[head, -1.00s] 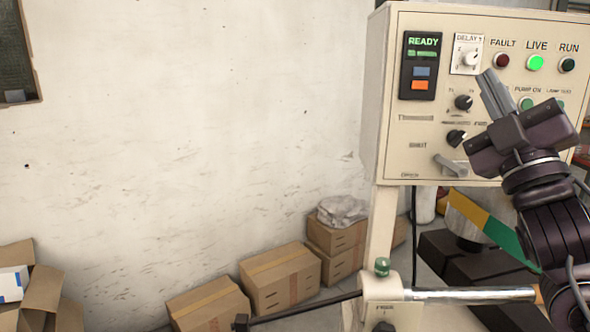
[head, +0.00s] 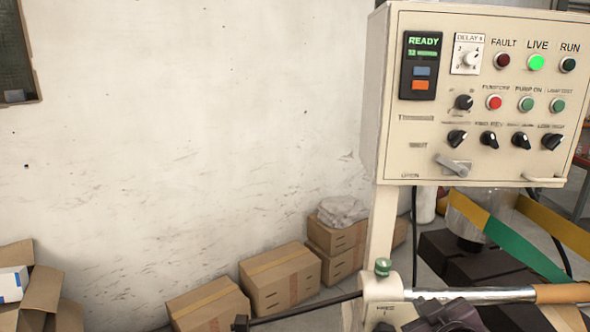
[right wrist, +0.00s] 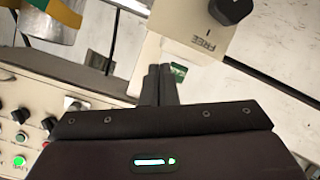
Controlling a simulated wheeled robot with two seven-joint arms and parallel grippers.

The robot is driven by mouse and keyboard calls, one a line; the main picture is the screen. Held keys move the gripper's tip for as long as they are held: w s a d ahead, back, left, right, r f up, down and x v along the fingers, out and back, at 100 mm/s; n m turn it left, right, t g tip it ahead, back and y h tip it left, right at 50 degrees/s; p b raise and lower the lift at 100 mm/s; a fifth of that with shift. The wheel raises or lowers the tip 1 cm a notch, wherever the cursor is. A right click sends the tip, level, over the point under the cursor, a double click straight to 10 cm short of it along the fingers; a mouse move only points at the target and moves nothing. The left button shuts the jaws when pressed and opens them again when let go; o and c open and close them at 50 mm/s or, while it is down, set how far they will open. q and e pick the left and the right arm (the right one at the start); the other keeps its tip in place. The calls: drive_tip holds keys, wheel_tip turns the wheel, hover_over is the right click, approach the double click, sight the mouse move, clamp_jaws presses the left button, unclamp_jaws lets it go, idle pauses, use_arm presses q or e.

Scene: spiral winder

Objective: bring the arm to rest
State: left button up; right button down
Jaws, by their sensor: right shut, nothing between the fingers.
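My right gripper (head: 447,318) shows only in part at the bottom edge of the head view, low in front of the machine and below its control panel (head: 408,192). In the right wrist view my right gripper (right wrist: 158,72) has its two dark fingers together, shut with nothing between them. The fingers point toward the cream block marked FREE (right wrist: 203,42), and a bit of green shows just beyond the tips. I cannot tell how far apart they are. My left gripper is not in view.
The panel shows a green READY display (head: 422,53) and a lit green LIVE lamp (head: 536,63). Cardboard boxes (head: 280,280) stand along the wall.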

drive_tip(key=s+a+f+m+g+y, duration=0.1)
drive_tip(key=s+a+f+m+g, duration=0.25)
drive_tip(key=s+f+g, duration=1.15)
drive_tip(key=s+f+t, duration=0.2)
drive_tip(key=s+f, duration=0.2)
drive_tip(key=f, duration=1.4)
drive_tip(key=s+f+t, duration=0.1)
drive_tip(key=s+f, duration=0.2)
drive_tip(key=f, duration=1.4)
drive_tip(key=s+d+f+b, duration=0.1)
drive_tip(key=s+d+f, duration=0.2)
drive_tip(key=s+f, duration=1.5)
drive_tip(key=shift+s+d+f+n+g, duration=0.15)
drive_tip(key=shift+s+f+n+g, duration=0.25)
drive_tip(key=shift+s, duration=0.35)
drive_tip(key=shift+r, duration=0.1)
